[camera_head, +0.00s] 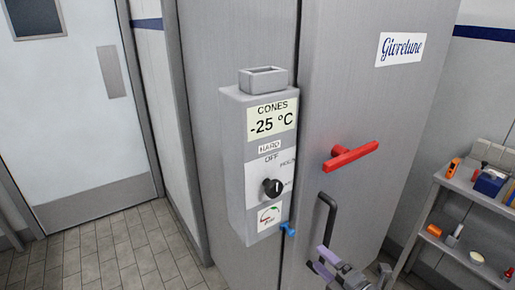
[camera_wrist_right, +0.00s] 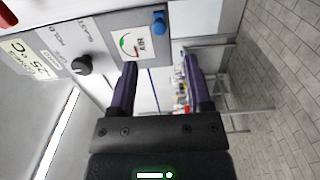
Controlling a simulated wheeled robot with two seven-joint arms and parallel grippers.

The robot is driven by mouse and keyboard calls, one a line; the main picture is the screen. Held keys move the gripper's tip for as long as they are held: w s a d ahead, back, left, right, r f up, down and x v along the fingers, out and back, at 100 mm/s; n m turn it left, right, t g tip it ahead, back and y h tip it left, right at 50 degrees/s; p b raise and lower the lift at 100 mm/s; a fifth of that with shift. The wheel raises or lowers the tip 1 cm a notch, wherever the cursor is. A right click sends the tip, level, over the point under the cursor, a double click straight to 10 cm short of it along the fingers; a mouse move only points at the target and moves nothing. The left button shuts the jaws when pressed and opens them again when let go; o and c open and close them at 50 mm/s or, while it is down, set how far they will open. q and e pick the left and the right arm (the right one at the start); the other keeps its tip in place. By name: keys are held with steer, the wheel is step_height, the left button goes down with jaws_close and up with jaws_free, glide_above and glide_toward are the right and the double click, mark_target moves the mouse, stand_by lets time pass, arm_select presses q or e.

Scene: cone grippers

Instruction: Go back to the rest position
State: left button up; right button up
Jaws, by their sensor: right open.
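My right gripper (camera_head: 326,264) is at the lower middle of the head view, just below the black door handle (camera_head: 327,222) of the grey cabinet (camera_head: 360,80). In the right wrist view its two purple fingers (camera_wrist_right: 160,85) stand apart with nothing between them. The control box (camera_head: 258,165) with the "CONES -25 °C" label, a black knob (camera_head: 273,187) and a gauge (camera_head: 269,216) is on the cabinet front, up and left of the gripper. A blue valve (camera_head: 288,229) sticks out at its lower right corner. My left gripper is not in view.
A red handle (camera_head: 350,156) sticks out from the cabinet door above the gripper. A shelf cart (camera_head: 455,200) with tools stands at the right. A white door (camera_head: 80,100) is at the left, with clear tiled floor (camera_head: 120,250) before it.

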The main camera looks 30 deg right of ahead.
steer(key=s+a+f+m+g+h, duration=0.1)
steer(key=s+a+f+m+g, duration=0.2)
steer(key=f, duration=0.5)
steer(key=s+f+m+g+h+b, duration=0.1)
steer(key=s+f+m+g, duration=0.25)
steer(key=f, duration=0.55)
steer(key=s+a+f+m+g+h, duration=0.1)
steer(key=s+a+f+m+g, duration=0.15)
steer(key=f+m, duration=0.4)
steer(key=s+a+f+m+g, duration=0.1)
steer(key=s+a+f+g, duration=0.3)
steer(key=s, duration=0.6)
steer(key=s+a+f+m+g+y, duration=0.1)
steer(key=s+a+f+g, duration=0.3)
steer(key=s+f, duration=0.5)
steer(key=shift+s+a+m+y+b, duration=0.15)
steer(key=shift+s+m+y+b, duration=0.2)
steer(key=shift+s+m, duration=0.35)
